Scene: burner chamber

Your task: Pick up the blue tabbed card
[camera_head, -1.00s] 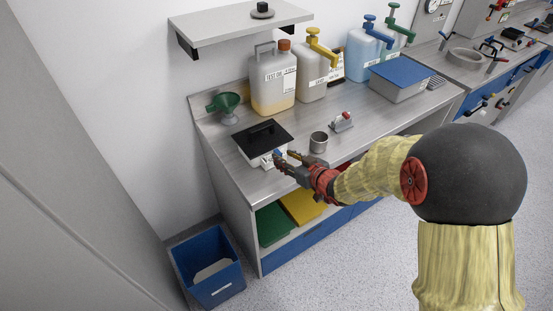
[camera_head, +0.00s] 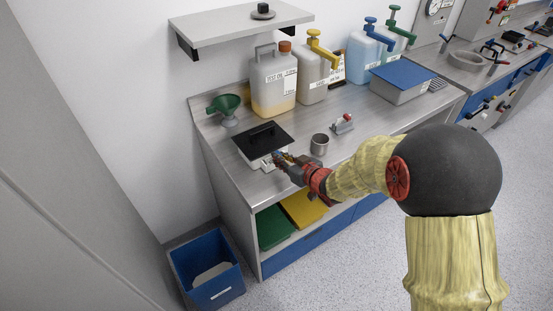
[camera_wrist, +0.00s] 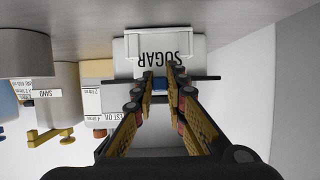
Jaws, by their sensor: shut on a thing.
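The rest of the card is hidden. My gripper (camera_wrist: 161,78) is shut on it, with a finger on each side; in the head view my gripper (camera_head: 283,160) is at the front of a white box with a black lid (camera_head: 262,136). The box's SUGAR label (camera_wrist: 165,57) appears upside down in the wrist view, just beyond the fingertips.
Jugs (camera_head: 273,80) line the wall under a shelf (camera_head: 240,23). A blue bin (camera_head: 207,270) is on the floor. The bench front is clear.

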